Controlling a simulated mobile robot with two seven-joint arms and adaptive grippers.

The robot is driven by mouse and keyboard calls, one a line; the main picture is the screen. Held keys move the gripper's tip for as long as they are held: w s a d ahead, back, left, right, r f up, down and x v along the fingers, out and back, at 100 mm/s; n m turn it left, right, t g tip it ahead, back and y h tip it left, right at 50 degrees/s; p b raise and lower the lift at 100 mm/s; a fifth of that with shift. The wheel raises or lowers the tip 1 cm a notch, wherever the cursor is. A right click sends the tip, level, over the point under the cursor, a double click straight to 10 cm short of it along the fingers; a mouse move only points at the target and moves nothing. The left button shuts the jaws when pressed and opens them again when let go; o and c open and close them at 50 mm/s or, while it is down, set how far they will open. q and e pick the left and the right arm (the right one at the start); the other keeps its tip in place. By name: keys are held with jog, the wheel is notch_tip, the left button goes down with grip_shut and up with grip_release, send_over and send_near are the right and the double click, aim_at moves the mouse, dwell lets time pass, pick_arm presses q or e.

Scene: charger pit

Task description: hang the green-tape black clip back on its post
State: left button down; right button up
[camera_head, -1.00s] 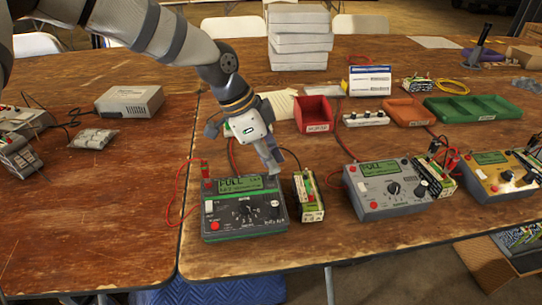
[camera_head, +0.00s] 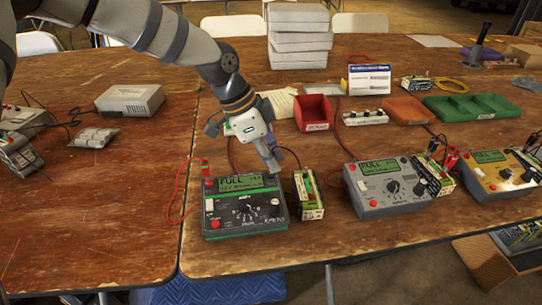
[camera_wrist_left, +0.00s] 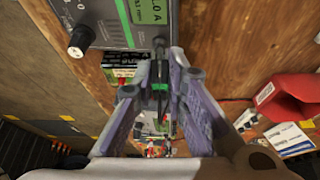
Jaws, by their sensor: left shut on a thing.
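The black clip with green tape (camera_wrist_left: 159,88) is between the fingers of my left gripper (camera_wrist_left: 158,70) in the left wrist view. My left gripper (camera_head: 275,166) is shut on it, at the back right corner of the dark charger with a green stripe (camera_head: 244,222) in the head view. The same charger shows at the top of the left wrist view (camera_wrist_left: 122,22). The clip's tip is close to the charger's edge; I cannot tell whether it touches the post, which the fingers hide. My right gripper is not in view.
A battery pack (camera_head: 309,196) stands just right of the charger. A red lead with a clip (camera_head: 205,169) is at the charger's back left corner. A grey charger (camera_head: 388,190) and a yellow charger (camera_head: 500,177) stand to the right. A red bin (camera_head: 315,113) is behind.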

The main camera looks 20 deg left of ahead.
pick_arm(q)
jog(key=shift+f, duration=0.1)
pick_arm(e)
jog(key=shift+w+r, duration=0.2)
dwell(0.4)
pick_arm(q)
jog(key=c, duration=1.5)
grip_release()
jog(key=shift+c, duration=0.2)
jog(key=shift+o, duration=1)
jog(key=shift+r+p, duration=0.75)
jog(key=shift+r, duration=2.95)
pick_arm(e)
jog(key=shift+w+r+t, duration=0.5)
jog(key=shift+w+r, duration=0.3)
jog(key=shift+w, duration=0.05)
